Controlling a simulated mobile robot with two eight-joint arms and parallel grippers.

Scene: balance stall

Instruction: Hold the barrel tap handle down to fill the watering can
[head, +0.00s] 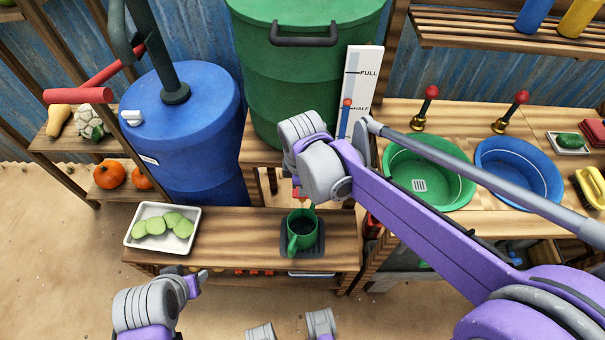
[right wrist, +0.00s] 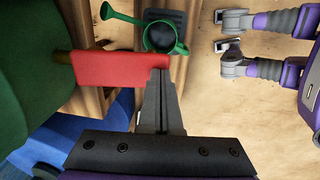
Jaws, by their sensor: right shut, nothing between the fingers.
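The green watering can (head: 291,243) stands upright on a dark mat (head: 318,249) under the green barrel (head: 262,70). Its inside looks dark, and I cannot tell a water level. In the right wrist view its long spout (right wrist: 128,18) points left. The red tap handle (right wrist: 112,68) shows large there; in the head view my right wrist mostly hides it. My right gripper (right wrist: 160,76) is shut and empty, its tips at the handle's end. I cannot tell whether they touch or how far the handle is down. My left arm is low at left; its fingers (head: 196,281) are unclear.
A gauge board (head: 371,62) marked FULL and HALF stands beside the barrel; its red marker is near HALF. A tray of green slices (head: 129,236) lies left of the can. A blue barrel (head: 205,130) with a pump stands left, green and blue basins (head: 462,188) right.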

